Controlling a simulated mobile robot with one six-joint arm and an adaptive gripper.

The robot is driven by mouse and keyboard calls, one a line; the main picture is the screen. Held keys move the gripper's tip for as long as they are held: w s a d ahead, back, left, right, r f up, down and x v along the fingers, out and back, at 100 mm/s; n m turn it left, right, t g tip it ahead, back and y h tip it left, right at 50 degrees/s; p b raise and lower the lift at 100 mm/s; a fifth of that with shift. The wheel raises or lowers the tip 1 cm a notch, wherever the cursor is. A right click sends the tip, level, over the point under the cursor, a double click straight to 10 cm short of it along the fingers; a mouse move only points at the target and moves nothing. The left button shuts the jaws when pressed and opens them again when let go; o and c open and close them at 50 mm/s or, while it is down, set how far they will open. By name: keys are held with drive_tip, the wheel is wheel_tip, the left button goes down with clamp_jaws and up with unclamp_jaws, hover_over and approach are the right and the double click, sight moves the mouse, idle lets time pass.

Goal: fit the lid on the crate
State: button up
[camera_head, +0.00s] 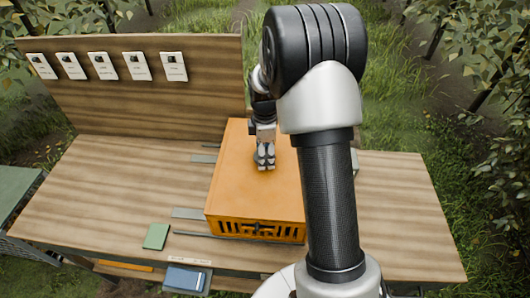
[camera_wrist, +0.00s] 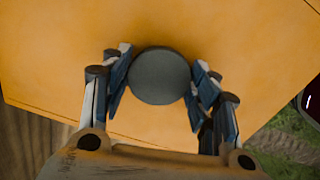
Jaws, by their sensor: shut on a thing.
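The orange lid (camera_head: 240,180) lies flat over the orange crate (camera_head: 232,228), whose slatted front shows below the lid's front edge. I cannot tell whether the lid is fully seated or slightly above the rim. My gripper (camera_head: 264,165) points down at the middle of the lid. In the wrist view, my gripper (camera_wrist: 160,88) has its fingers on both sides of a dark round knob (camera_wrist: 160,75) on the lid and is shut on it. The lid (camera_wrist: 60,55) fills most of that view. My arm hides the lid's right side in the head view.
The crate stands on a wooden bench (camera_head: 100,185) with a back board (camera_head: 150,100) carrying several white cards. The bench is mostly clear to the left and right.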

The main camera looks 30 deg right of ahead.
drive_tip(key=shift+f, duration=0.4)
drive_tip(key=o, duration=1)
drive_tip(key=shift+r, duration=0.1)
wheel_tip(320, 180, up, 11)
drive_tip(key=p, duration=0.8)
